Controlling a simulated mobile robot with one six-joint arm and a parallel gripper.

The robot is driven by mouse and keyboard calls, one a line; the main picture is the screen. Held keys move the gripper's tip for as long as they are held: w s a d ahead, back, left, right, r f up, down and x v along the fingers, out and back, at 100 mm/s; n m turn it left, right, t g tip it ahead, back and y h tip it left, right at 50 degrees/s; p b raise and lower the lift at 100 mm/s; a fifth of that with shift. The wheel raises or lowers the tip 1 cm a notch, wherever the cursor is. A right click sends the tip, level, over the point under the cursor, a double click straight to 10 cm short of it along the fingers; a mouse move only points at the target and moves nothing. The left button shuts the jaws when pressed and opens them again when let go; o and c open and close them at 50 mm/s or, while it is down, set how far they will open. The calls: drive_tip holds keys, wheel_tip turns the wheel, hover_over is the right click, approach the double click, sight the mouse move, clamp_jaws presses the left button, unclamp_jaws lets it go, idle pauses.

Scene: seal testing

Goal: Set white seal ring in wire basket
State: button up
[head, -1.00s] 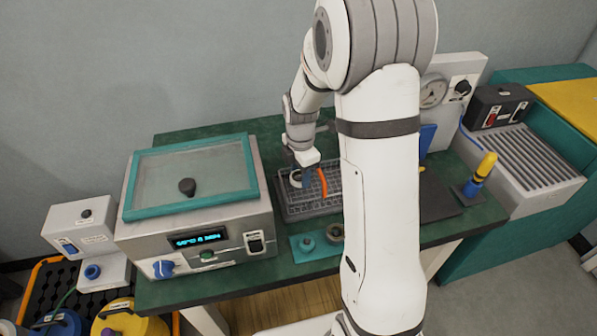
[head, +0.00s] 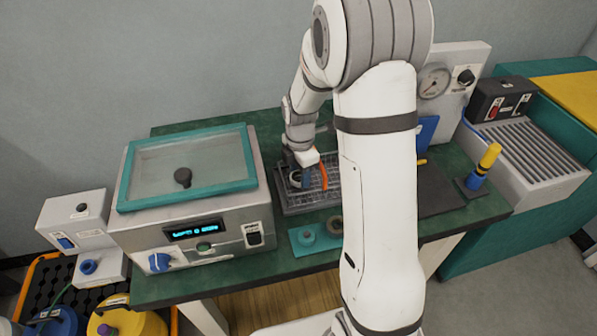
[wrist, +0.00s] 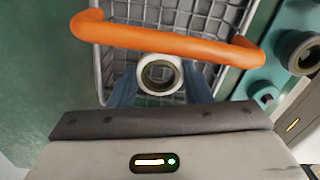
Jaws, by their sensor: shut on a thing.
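The white seal ring (wrist: 160,74) is between the blue fingers of my gripper (wrist: 160,92), which is shut on it. The ring also shows small in the head view (head: 295,177). The wire basket (wrist: 215,12) is a grey mesh tray with an orange handle (wrist: 165,40) arching across it; in the head view the basket (head: 290,208) stands on the green bench. My gripper is over the left part of the basket, left of the handle in the head view. I cannot tell whether the ring touches the mesh. My arm hides the basket's right side in the head view.
A teal holder with round parts (head: 306,236) lies in front of the basket. A grey machine with a teal-framed lid (head: 188,170) stands close on the left. A dark mat (head: 450,190) and a yellow-handled tool (head: 484,165) are on the right.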

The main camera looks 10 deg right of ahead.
drive_tip(key=shift+f+b, duration=0.45)
drive_tip(key=shift+f, duration=0.1)
idle(0.4)
drive_tip(key=o, duration=1.1)
drive_tip(key=shift+c, duration=0.2)
wheel_tip(320, 180, up, 10)
drive_tip(key=p, duration=0.6)
drive_tip(key=shift+p, duration=0.4)
